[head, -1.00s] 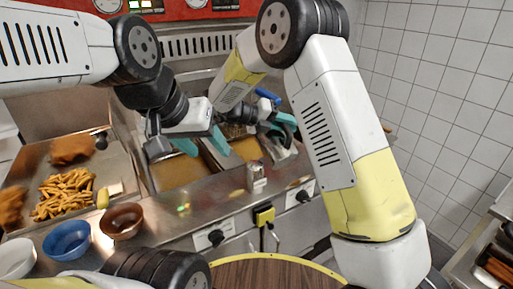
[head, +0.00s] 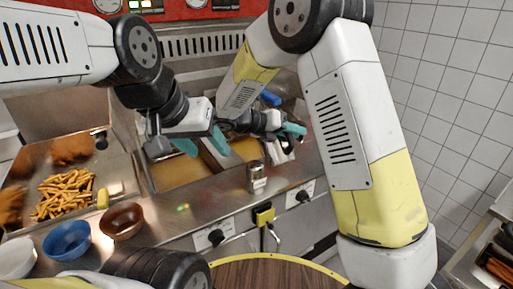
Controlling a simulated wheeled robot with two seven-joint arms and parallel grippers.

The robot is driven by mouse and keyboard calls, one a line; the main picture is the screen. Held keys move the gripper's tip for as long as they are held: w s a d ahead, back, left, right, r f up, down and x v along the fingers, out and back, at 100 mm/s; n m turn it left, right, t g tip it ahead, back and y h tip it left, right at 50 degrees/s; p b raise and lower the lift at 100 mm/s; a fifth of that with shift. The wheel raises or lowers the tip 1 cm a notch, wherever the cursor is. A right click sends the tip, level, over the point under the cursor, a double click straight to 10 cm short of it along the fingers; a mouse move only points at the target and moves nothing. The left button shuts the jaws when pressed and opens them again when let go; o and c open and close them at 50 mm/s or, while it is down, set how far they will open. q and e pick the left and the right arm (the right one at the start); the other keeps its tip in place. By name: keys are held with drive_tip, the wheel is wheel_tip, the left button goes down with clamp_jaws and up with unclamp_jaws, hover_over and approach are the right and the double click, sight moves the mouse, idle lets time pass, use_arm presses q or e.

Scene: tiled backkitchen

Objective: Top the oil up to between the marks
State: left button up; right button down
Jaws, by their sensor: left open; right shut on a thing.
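The fryer has a left well with brownish-yellow oil (head: 178,173) and a second well (head: 232,152) to its right, partly hidden by my arms. The level marks cannot be made out. My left gripper (head: 204,148) is open, with teal fingers, above the divide between the wells, and holds nothing visible. My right gripper (head: 293,131) is shut on a pale, shiny thing (head: 284,149) at the right side of the fryer. The fingers and arm hide much of this thing, and I cannot tell whether it is an oil vessel.
A small metal-topped shaker (head: 257,178) stands on the front ledge. Fries (head: 65,195) lie in the steel tray at left. A brown bowl (head: 122,220), a blue bowl (head: 67,240) and a white bowl (head: 15,258) stand before it. A blue object (head: 270,98) lies behind my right gripper.

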drive_tip(key=shift+s+d+f+m+t+y, duration=0.1)
drive_tip(key=shift+f+m+t+y, duration=0.45)
drive_tip(key=shift+m, duration=0.15)
drive_tip(key=s, duration=0.1)
drive_tip(key=s+d+f+m, duration=0.1)
drive_tip(key=s+d+t, duration=0.1)
drive_tip(key=shift+f+m+y, duration=0.25)
drive_tip(key=shift+f+m, duration=0.05)
drive_tip(key=shift+f, duration=0.05)
drive_tip(key=shift+d, duration=0.1)
drive_tip(key=shift+s+d+f+m+t+y, duration=0.15)
drive_tip(key=shift+s+f+m+t, duration=0.15)
drive_tip(key=shift+f, duration=0.3)
drive_tip(key=shift+s+d+f+m+t+y, duration=0.1)
drive_tip(key=shift+s+d+f+m+t, duration=0.15)
drive_tip(key=shift+f+m, duration=0.3)
drive_tip(key=shift+s+d+f+m+t+y, duration=0.1)
drive_tip(key=shift+s+f+m+t+y, duration=0.15)
drive_tip(key=shift+f, duration=0.45)
drive_tip(key=shift+w, duration=0.1)
